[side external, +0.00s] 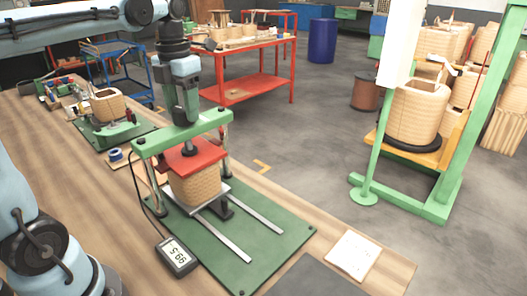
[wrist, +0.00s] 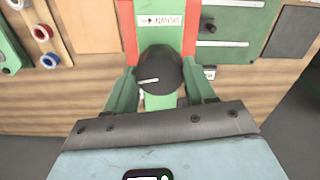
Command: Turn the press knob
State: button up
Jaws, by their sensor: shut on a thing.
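The press (side external: 222,118) has a green crossbeam and stands on a green baseplate (side external: 285,240) on the bench. Its red pressure plate (side external: 192,158) rests on a tan wound coil (side external: 196,186). My gripper (side external: 186,118) points down at the middle of the crossbeam. In the wrist view, the black press knob (wrist: 160,72) sits between the two green fingers, and my gripper (wrist: 160,84) is shut on it. A white line on the knob points roughly sideways. A white label with an arrow and lettering (wrist: 160,20) lies beside it. In the side view the fingers mostly hide the knob.
A small digital display (side external: 176,254) stands at the baseplate's front corner. A second coil (side external: 108,104) on a green fixture and a blue tape roll (side external: 115,155) are behind left. A paper sheet (side external: 354,252) lies at the bench's right end. A green frame (side external: 435,195) stands beyond the bench.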

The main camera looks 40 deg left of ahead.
aim_at(182, 108)
jog(key=o, duration=1)
jog(key=shift+o, duration=0.2)
jog(key=shift+r, duration=0.1)
notch_tip(182, 108, up, 12)
